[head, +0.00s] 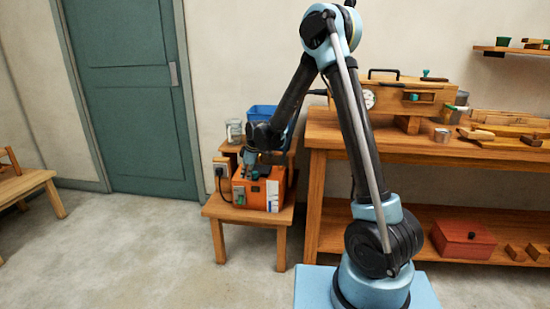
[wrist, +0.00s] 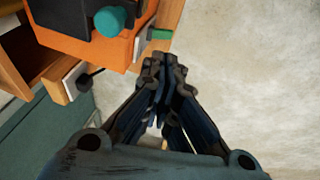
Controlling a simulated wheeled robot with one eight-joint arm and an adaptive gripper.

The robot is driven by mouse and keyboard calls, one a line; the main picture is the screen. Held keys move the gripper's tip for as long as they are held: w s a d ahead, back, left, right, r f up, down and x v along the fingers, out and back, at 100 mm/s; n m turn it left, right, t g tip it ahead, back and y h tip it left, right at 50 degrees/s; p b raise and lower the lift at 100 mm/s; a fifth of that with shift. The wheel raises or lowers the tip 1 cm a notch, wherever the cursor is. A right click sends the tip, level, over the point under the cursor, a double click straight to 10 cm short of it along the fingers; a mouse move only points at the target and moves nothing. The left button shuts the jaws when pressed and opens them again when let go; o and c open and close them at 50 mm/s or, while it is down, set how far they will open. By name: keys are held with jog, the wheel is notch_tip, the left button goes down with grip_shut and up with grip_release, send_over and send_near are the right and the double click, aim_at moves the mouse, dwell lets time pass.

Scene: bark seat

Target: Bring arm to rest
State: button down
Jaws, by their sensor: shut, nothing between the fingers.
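My arm stands at the middle right of the head view and is bent over toward the left. My gripper (head: 250,170) hangs at its end, at the front left part of an orange box-shaped device (head: 262,192) on a small wooden stand. In the wrist view my gripper (wrist: 163,75) is shut with nothing between its fingers. The orange device (wrist: 95,47) is beyond the fingertips, with a dark top part and a round teal knob (wrist: 110,20). I cannot tell whether the fingers touch the device.
A wooden workbench (head: 330,131) with tools and a wooden case (head: 405,97) stands on the right. A red box (head: 463,240) sits on its lower shelf. A blue bin (head: 263,113) and a glass jar (head: 234,131) are behind the device.

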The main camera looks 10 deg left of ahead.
jog(key=s+d+r+m+h, duration=0.1)
jog(key=s+d+r+m, duration=0.3)
jog(key=d, duration=0.5)
jog(key=s+d+r+m, duration=0.1)
jog(key=s+d+r, duration=0.35)
jog(key=d, duration=0.45)
jog(key=s+d+r+m+h, duration=0.1)
jog(key=s+d+r+m, duration=0.2)
jog(key=d+r, duration=0.45)
jog(key=s+d+f+m, duration=0.2)
jog(key=s+d+m, duration=0.1)
jog(key=s+d, duration=0.3)
jog(key=s+d+f+m, duration=0.3)
jog(key=s+d, duration=0.3)
jog(key=s, duration=0.4)
jog(key=s+d+f+m+h, duration=0.1)
jog(key=s+d+f+m, duration=0.1)
jog(key=s+d, duration=0.4)
jog(key=shift+s+d+f+m, duration=0.25)
jog(key=shift+s+d+m, duration=0.1)
jog(key=shift+s+m, duration=0.55)
jog(key=shift+w+f, duration=0.2)
jog(key=shift+w, duration=0.2)
